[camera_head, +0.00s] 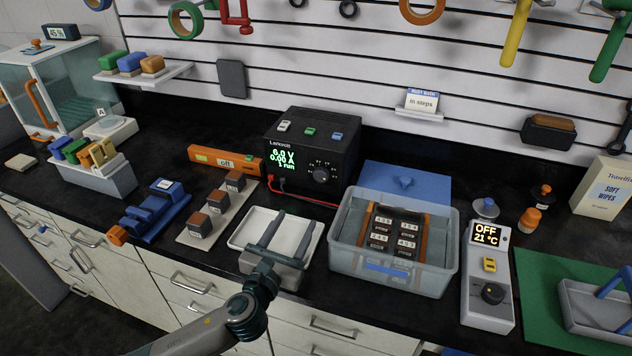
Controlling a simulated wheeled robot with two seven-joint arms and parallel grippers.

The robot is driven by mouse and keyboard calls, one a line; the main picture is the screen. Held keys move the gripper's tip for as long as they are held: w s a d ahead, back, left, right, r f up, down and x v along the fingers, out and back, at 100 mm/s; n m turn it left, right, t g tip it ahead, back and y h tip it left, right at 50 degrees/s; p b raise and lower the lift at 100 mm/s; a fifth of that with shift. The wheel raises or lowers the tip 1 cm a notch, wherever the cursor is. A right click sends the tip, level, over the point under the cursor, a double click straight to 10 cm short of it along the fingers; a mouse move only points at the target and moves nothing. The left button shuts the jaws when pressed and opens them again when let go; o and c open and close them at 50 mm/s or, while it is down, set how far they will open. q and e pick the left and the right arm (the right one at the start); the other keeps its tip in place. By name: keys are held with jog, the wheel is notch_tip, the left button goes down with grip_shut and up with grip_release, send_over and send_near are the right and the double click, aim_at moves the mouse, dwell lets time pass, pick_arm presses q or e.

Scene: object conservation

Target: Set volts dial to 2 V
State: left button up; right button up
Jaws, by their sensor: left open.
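The black power supply (335,133) stands at the back middle of the bench. Its green display (283,160) reads about 6.0 V and 0.00 A, with a third line too small to read surely. A dark round dial (321,174) sits on its front face, right of the display; its pointer setting is too small to read. My left gripper (296,217) is open, with its two fingers over the white tray in front of the power supply. It is apart from the dial and nothing shows between its fingers. My right gripper is not in view.
The white tray (240,239) lies under my left gripper. A clear tub (345,262) with labelled blocks stands right of it. Red leads (312,198) run from the supply's front. An orange level (205,155) lies to the left. A heater unit (483,287) stands right.

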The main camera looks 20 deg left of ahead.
aim_at(320, 177)
pick_arm(q)
jog(key=shift+w, duration=0.1)
jog(key=shift+w+r, duration=0.1)
jog(key=shift+w, duration=0.4)
jog(key=w+p, duration=0.1)
jog(key=w, duration=0.4)
jog(key=w+p, duration=0.1)
jog(key=w, duration=0.4)
jog(key=w+p, duration=0.1)
jog(key=w, duration=0.5)
jog(key=shift+w+d, duration=0.1)
jog(key=shift+d, duration=0.2)
jog(key=c, duration=1.1)
